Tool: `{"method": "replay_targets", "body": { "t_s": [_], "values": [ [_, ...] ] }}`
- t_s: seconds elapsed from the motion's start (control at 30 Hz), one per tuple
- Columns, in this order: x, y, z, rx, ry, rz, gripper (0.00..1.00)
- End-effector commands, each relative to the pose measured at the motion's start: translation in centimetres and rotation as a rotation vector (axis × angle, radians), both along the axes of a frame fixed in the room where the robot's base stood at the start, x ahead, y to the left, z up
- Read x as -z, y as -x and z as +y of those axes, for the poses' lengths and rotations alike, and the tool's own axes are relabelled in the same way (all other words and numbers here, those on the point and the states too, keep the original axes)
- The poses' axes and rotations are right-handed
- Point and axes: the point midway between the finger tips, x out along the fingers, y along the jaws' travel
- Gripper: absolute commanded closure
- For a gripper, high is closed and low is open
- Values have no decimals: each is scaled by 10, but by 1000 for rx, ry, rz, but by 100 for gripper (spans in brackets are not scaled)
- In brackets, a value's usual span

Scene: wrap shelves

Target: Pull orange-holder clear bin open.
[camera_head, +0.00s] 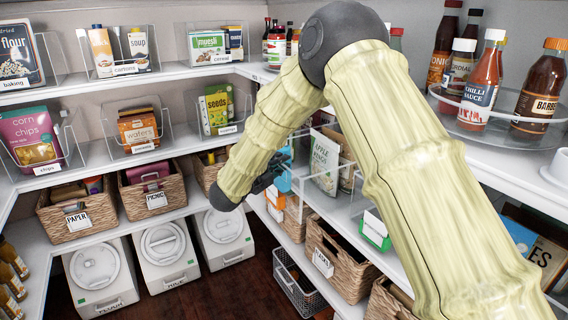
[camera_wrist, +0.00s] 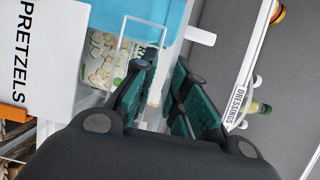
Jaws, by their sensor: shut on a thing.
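The clear bin with the orange label holder (camera_head: 275,198) is on the right-hand shelf in the head view, mostly hidden behind my arm. In the wrist view its white PRETZELS label (camera_wrist: 35,50) fills the left, with a bit of the orange holder (camera_wrist: 12,117) at the edge. A clear handle loop (camera_wrist: 122,48) stands out near my fingers. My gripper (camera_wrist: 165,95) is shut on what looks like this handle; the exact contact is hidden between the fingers. In the head view my gripper (camera_head: 268,176) is dark and partly covered by my arm.
A blue package (camera_wrist: 135,15) sits behind the handle. A clear bin with the apple snack bag (camera_head: 325,162) and a green label holder (camera_head: 375,231) are to the right. Wicker baskets (camera_head: 335,255) stand below. Floor (camera_head: 245,285) is open at the middle.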

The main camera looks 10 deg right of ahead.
Motion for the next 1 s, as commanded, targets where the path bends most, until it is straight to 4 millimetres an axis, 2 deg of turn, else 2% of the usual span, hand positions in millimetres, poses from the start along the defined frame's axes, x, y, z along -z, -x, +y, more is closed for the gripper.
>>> {"method": "replay_targets", "body": {
  "t_s": [0.37, 0.4, 0.5, 0.53, 0.87, 1.0],
  "values": [
    [1, 1, 1, 1, 0, 1, 100],
    [1, 1, 1, 1, 0, 1, 83],
    [1, 1, 1, 1, 0, 1, 65],
    [1, 1, 1, 1, 0, 1, 62],
    [0, 1, 2, 0, 1, 1, 62],
    [0, 8, 10, -1, 1, 1, 62]
  ]
}}
